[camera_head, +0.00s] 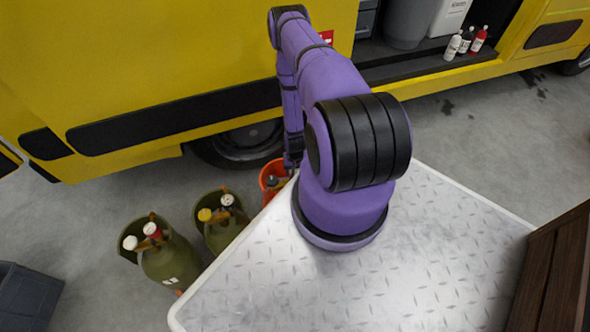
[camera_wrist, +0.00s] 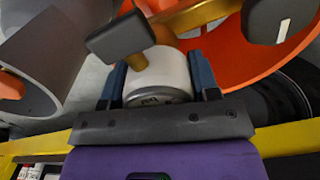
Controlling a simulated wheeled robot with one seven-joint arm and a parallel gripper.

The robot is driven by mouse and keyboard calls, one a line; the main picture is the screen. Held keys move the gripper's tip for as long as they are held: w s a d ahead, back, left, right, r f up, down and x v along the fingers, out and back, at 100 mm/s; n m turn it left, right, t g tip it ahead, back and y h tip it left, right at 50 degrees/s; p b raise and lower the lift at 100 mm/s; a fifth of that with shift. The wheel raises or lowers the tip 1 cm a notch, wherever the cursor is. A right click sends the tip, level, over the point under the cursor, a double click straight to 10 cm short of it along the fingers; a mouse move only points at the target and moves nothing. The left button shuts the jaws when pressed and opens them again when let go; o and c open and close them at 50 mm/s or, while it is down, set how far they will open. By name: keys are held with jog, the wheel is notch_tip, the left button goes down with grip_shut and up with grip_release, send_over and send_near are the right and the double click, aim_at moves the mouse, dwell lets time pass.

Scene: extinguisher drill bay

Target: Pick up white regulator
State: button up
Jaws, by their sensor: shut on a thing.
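In the wrist view the white regulator (camera_wrist: 160,82) is a short white drum with a grey rim. It sits between the two blue-grey fingers of my gripper (camera_wrist: 160,84), which is shut on it. A brass stem and a dark grey knob (camera_wrist: 120,40) show just beyond and partly over the drum.
A metal-plate table (camera_head: 440,270) is at front. A yellow van (camera_head: 150,60) stands behind. Grey floor lies left.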

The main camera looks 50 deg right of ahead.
jog(key=shift+r, duration=0.1)
jog(key=shift+r, duration=0.3)
notch_tip(320, 180, up, 3)
jog(key=shift+s+a+f, duration=0.1)
jog(key=shift+a, duration=0.05)
jog(key=s+a+r, duration=0.2)
jog(key=s+a, duration=0.8)
jog(key=a, duration=0.1)
jog(key=shift+s+a, duration=0.2)
jog(key=shift+a, duration=0.15)
